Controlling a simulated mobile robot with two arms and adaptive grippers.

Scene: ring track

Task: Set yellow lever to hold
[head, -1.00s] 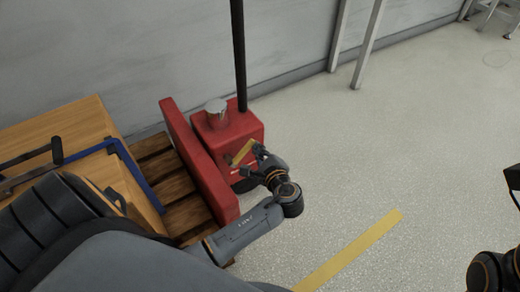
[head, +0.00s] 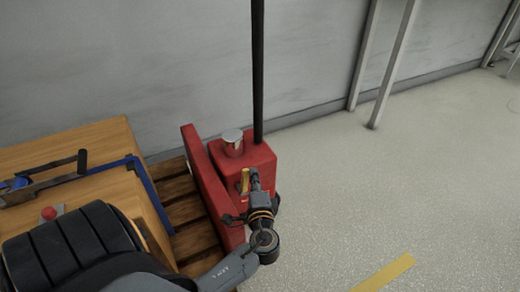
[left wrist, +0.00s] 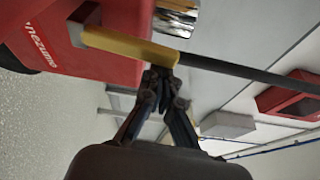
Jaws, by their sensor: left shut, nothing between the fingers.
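The yellow lever (head: 244,181) is on the front face of the red pallet jack body (head: 262,160), below a silver cylinder. It stands close to upright in the head view. In the left wrist view the lever (left wrist: 120,44) runs across the top, near the red body. My left gripper (head: 254,178) is shut and empty, its fingertips just right of the lever. In the left wrist view the closed fingertips (left wrist: 158,76) are at the lever's right end, seemingly touching it; the exact contact is unclear. My right gripper is out of view.
A black pole (head: 258,75) rises from the pallet jack. A wooden pallet (head: 193,238) and wooden boxes (head: 85,145) with a blue edge stand left. A yellow floor stripe (head: 385,273) lies lower right. The floor right is open.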

